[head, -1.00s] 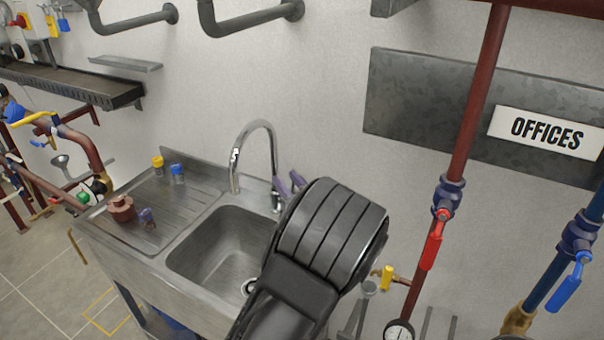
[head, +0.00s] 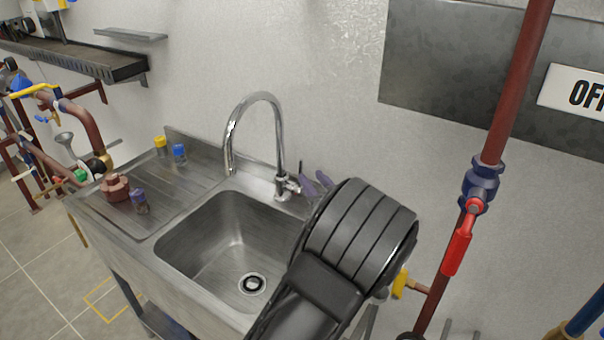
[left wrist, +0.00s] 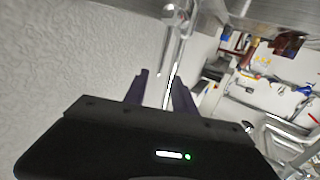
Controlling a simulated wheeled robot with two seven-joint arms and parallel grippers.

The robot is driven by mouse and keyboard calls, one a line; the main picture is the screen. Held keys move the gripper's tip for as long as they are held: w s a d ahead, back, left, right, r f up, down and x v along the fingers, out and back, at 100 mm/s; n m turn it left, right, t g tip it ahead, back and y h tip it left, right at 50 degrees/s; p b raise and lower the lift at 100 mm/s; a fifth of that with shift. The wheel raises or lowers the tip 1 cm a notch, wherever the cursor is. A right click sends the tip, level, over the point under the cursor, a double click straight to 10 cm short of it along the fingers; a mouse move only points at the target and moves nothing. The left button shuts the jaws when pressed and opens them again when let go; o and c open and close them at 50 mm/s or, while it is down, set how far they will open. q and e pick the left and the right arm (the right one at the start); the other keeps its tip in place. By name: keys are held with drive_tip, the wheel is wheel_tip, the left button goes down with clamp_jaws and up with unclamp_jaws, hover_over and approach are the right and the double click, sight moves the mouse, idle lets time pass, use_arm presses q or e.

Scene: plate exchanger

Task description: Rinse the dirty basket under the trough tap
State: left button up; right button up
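The chrome tap (head: 282,150) arches over the steel trough (head: 205,225); no water stream shows under its spout in the head view. My left gripper (head: 317,183) has its purple fingertips just right of the tap's base, beside the small tap handle (head: 292,187). In the left wrist view the two fingers (left wrist: 162,92) stand apart, with a thin bright part of the tap (left wrist: 176,35) seen between them; I cannot tell whether they touch it. I cannot pick out a dirty basket for certain. My right gripper is out of view.
On the drainboard (head: 205,165) stand a red-brown fitting (head: 116,187), a purple-topped piece (head: 139,201), and yellow (head: 160,144) and blue (head: 179,152) topped pieces. A red pipe with a red valve lever (head: 457,247) rises right of my arm. The trough is empty around its drain (head: 252,284).

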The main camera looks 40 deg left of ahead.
sight(302, 165)
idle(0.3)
use_arm(q)
drive_tip(key=p+x, duration=0.1)
drive_tip(key=x, duration=0.6)
drive_tip(key=shift+w+a, duration=0.2)
drive_tip(key=shift+a, duration=0.15)
drive_tip(key=shift+c, duration=0.2)
clamp_jaws()
idle(0.7)
